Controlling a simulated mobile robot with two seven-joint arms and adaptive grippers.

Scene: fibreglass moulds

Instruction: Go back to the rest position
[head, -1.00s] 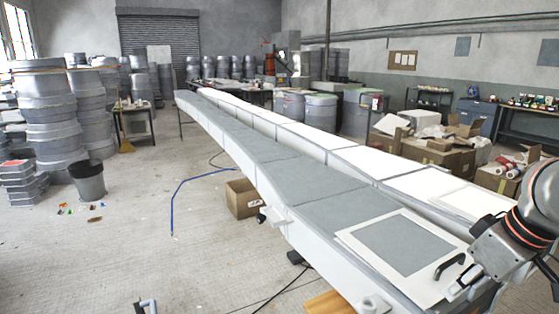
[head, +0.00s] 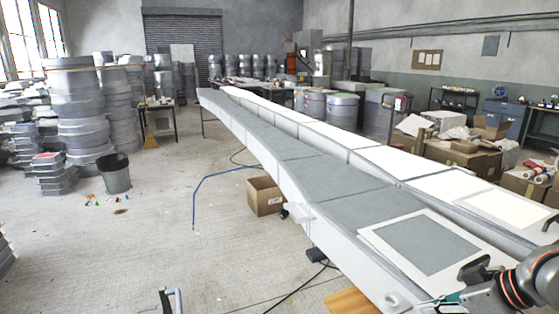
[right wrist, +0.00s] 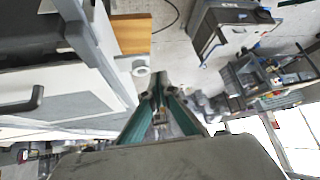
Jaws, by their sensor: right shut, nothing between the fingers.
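My right gripper (head: 432,302) is at the bottom right of the head view, partly cut off by the lower edge, beside the near end of the long mould (head: 345,212). In the right wrist view its teal fingers (right wrist: 160,88) come together at the tips, with nothing between them. A black handle (head: 474,268) on the mould's near end is close to my right arm; the handle also shows at the left of the wrist view (right wrist: 22,100). My left gripper is not in view.
A framed grey panel (head: 425,245) lies on the mould's near end. A wooden piece (head: 352,301) sticks out below it. A cardboard box (head: 265,196), a blue hose (head: 194,205) and a black cable lie on the floor. Open floor (head: 120,260) extends left. Boxes (head: 460,155) stand at right.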

